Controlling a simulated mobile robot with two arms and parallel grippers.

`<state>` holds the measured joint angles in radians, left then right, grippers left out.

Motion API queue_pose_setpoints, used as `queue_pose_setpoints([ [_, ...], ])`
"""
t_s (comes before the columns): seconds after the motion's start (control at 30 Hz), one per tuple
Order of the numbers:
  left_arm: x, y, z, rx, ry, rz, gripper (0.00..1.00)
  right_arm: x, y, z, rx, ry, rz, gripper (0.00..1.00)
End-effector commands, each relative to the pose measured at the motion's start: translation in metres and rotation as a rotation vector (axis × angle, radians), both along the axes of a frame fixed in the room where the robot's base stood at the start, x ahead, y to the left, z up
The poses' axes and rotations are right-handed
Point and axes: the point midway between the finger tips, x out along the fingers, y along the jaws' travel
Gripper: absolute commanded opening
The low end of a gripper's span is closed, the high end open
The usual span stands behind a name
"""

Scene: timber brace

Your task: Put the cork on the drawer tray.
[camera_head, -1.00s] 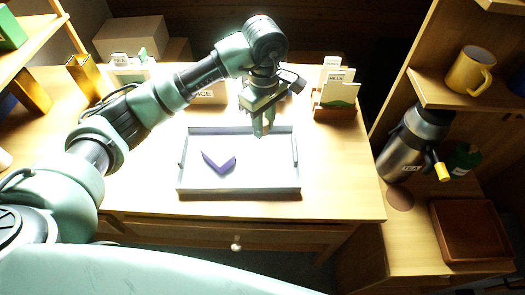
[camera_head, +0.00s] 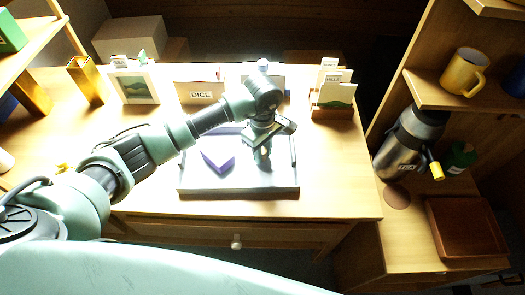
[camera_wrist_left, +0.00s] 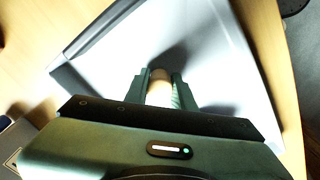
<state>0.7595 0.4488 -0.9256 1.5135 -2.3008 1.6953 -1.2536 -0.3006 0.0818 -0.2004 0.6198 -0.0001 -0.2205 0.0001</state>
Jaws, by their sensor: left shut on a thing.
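The drawer tray (camera_head: 240,191) is a shallow grey tray with a pale floor, lying on the desk. It also fills much of the left wrist view (camera_wrist_left: 215,65). My left gripper (camera_head: 263,161) points down over the right part of the tray. In the left wrist view my left gripper (camera_wrist_left: 159,84) is shut on the cork (camera_wrist_left: 159,92), a pale tan cylinder between the two fingers. The cork is low over the tray floor; I cannot tell whether it touches. In the head view the fingers mostly hide it. My right gripper is not in view.
Behind stand a DICE box (camera_head: 200,93), a framed picture (camera_head: 135,88) and a card holder (camera_head: 333,100). A steel flask (camera_head: 405,145) and a brown tray (camera_head: 465,228) are at the right.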

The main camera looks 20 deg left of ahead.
Motion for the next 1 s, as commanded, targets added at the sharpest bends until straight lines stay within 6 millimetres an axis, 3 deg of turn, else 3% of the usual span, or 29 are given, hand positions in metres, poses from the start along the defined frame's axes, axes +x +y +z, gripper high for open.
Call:
queue_pose_setpoints([
  [0.17,0.000,0.000,-0.005,0.001,0.000,0.000,0.00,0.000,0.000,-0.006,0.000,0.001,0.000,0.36],
  [0.2,0.000,0.000,-0.003,0.001,0.000,0.000,0.36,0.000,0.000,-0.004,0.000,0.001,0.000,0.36],
  [0.27,0.000,0.000,-0.003,0.001,0.000,0.000,0.47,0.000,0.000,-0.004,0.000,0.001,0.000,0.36],
  [0.67,0.000,0.000,0.004,0.000,0.000,0.000,0.47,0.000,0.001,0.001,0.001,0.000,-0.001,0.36],
  [0.77,0.001,0.000,0.016,-0.001,-0.004,-0.002,0.47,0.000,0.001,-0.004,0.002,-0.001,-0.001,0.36],
  [1.0,0.002,0.000,0.069,0.000,-0.007,-0.002,0.47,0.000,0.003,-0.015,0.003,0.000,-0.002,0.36],
])
